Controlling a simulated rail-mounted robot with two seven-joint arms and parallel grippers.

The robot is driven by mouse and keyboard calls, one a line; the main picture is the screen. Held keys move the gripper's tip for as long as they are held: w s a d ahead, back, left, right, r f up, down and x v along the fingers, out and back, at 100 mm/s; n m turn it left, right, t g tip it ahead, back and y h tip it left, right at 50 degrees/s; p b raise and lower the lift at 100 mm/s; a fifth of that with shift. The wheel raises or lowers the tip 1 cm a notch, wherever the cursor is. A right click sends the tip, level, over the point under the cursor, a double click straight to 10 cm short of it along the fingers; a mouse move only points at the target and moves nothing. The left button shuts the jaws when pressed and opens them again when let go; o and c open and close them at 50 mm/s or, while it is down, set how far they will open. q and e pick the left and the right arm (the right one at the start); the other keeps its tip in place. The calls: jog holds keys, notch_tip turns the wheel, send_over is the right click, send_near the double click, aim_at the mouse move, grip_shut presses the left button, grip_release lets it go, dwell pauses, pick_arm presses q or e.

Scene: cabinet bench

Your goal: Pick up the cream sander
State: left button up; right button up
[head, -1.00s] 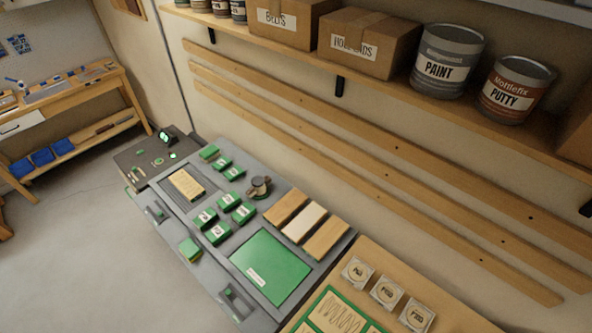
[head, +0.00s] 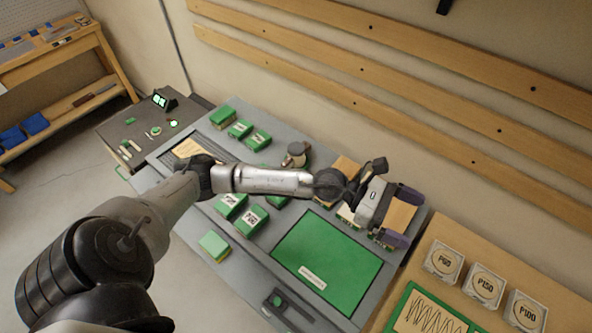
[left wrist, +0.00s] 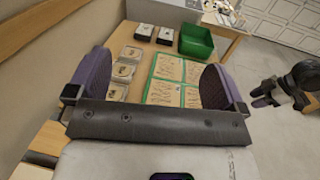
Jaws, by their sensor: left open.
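The cream sander (head: 297,153) stands on the grey bench top, behind my left forearm in the head view. It has a dark top and a pale body, and its lower part is partly hidden. My left gripper (head: 404,217) is open with nothing between its fingers. It is to the right of the sander, apart from it, over the wooden boards (head: 400,215). The left wrist view shows its two purple fingers (left wrist: 158,82) spread wide. A dark jointed part at the right of that view seems to be my right gripper (left wrist: 264,98); its jaw state is unclear.
Several green boxes (head: 259,140) stand around the sander. A green mat (head: 325,262) lies on the front of the bench. Clear sample cases (head: 443,262) lie on the wooden table at right. A green bin (left wrist: 196,41) stands farther along. Wall rails (head: 400,85) run behind.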

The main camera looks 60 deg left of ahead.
pick_arm(q)
jog(key=w+a+f+m+g+y+b, duration=0.3)
jog(key=a+f+m+g+y+b, duration=0.15)
jog(key=a+f+m, duration=0.45)
jog(key=m+g+y+b, duration=0.25)
jog(key=y+b, duration=0.75)
jog(key=y, duration=0.6)
send_near(296, 148)
jog(key=shift+n, duration=0.45)
jog(key=x, duration=0.2)
jog(key=b+x, duration=0.1)
jog(key=x, duration=0.1)
jog(key=shift+a, duration=0.3)
jog(key=shift+w+a+f, duration=0.2)
jog(key=shift+a+f, duration=0.05)
jog(key=shift+f, duration=0.45)
pick_arm(e)
notch_tip(296, 148, down, 18)
jog(key=shift+d, duration=0.2)
pick_arm(q)
jog(key=shift+d+b+x, duration=0.1)
jog(key=shift+b+x, duration=0.35)
jog(key=shift+x, duration=0.75)
jog(key=shift+d+b+x, duration=0.15)
jog(key=shift+b+x, duration=0.25)
jog(key=shift+x, duration=0.85)
jog(key=shift+f, duration=0.1)
pick_arm(e)
jog(key=shift+f, duration=0.7)
